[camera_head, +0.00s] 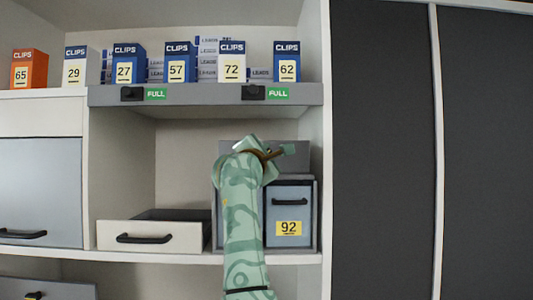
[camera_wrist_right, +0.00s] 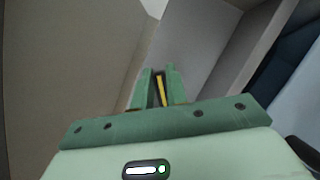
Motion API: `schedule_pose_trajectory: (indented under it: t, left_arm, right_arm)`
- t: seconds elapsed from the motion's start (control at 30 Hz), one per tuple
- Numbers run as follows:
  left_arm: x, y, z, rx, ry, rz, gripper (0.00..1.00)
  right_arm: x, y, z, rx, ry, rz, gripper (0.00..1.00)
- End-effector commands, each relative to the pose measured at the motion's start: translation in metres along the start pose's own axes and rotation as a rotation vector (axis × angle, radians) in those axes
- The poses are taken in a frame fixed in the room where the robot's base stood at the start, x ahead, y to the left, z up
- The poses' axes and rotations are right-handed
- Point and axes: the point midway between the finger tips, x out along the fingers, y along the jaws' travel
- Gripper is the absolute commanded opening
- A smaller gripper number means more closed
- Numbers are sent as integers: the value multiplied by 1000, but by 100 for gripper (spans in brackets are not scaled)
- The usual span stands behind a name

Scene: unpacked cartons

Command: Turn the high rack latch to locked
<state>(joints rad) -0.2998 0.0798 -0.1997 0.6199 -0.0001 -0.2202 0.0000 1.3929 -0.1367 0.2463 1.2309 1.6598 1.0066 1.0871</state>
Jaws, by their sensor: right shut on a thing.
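My right arm rises from the bottom of the head view, and its wrist and gripper (camera_head: 277,152) are in front of the grey rack unit (camera_head: 315,215) with the blue-grey drawer marked 92 (camera_head: 289,208). In the right wrist view, the gripper (camera_wrist_right: 160,90) is shut on a narrow yellow piece (camera_wrist_right: 160,91) between its two green fingers. I cannot tell whether this piece is the latch. My left gripper is out of view.
A pulled-out white drawer (camera_head: 150,238) stands left of the rack. Above, a grey shelf edge (camera_head: 205,95) has two black knobs and green FULL labels. Several CLIPS boxes (camera_head: 232,60) stand on top. Dark panels (camera_head: 380,150) fill the right side.

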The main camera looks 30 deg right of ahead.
Motion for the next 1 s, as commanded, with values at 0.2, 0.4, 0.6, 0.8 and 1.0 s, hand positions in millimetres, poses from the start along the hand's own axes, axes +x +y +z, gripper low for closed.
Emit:
schedule_pose_trajectory:
  t: [0.2, 0.4, 0.6, 0.8, 1.0]
  left_arm:
    - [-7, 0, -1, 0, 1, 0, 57]
    - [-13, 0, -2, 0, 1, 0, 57]
    - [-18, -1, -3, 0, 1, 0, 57]
    - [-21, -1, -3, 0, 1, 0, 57]
    - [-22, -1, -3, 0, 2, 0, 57]
  right_arm:
    - [0, 0, 1, 190, 1, -78, 0]
    - [0, -2, 0, 348, 1, -144, 0]
    - [0, -4, 0, 473, 1, -197, 0]
    - [-1, -6, -2, 554, 1, -230, 0]
    - [-1, -6, -2, 591, 1, -246, 0]
